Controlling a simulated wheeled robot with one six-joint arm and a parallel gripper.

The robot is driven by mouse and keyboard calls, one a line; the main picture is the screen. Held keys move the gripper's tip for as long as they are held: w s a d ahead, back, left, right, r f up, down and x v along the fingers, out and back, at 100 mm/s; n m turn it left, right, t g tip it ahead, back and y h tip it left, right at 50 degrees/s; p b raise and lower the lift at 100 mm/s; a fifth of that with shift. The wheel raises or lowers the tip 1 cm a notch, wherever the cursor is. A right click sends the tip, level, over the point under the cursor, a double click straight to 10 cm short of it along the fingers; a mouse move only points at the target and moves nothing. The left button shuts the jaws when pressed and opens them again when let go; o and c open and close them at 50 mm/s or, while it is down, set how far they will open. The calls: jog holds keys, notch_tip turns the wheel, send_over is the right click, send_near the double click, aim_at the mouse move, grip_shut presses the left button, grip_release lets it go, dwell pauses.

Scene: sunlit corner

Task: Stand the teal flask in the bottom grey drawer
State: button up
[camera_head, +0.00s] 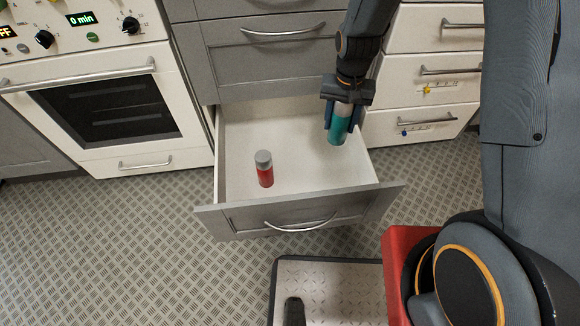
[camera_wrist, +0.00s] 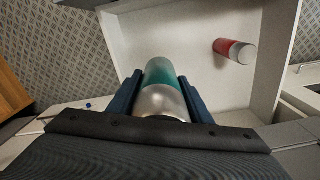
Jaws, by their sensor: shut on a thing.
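The teal flask (camera_head: 339,128) has a silver-grey top and hangs roughly upright, slightly tilted, in my gripper (camera_head: 343,108). My gripper is shut on the flask's upper part; the wrist view also shows the flask (camera_wrist: 162,80) between the two blue fingers (camera_wrist: 160,98). The bottom grey drawer (camera_head: 225,150) is pulled open, with a white inside. The flask is over the right back part of this drawer. I cannot tell whether its base touches the drawer floor.
A red flask with a grey cap (camera_head: 265,170) stands in the drawer's left front part; it also shows in the wrist view (camera_wrist: 232,49). The drawer floor between the flasks is clear. A white oven (camera_head: 120,110) is at left, white drawers (camera_head: 425,85) at right.

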jog(key=shift+m, duration=0.3)
jog(key=a+f+b, duration=0.1)
jog(key=f+b, duration=0.4)
jog(key=f, duration=0.3)
jog(key=w+a+f+b, duration=0.1)
jog(key=f+b, duration=0.4)
jog(key=f, duration=0.3)
jog(key=w+a+f+b, duration=0.1)
jog(key=f+b, duration=0.4)
jog(key=f, duration=0.4)
jog(key=shift+w+a, duration=0.1)
jog(key=shift+a, duration=0.2)
jog(key=shift+f, duration=0.1)
jog(key=o, duration=1.3)
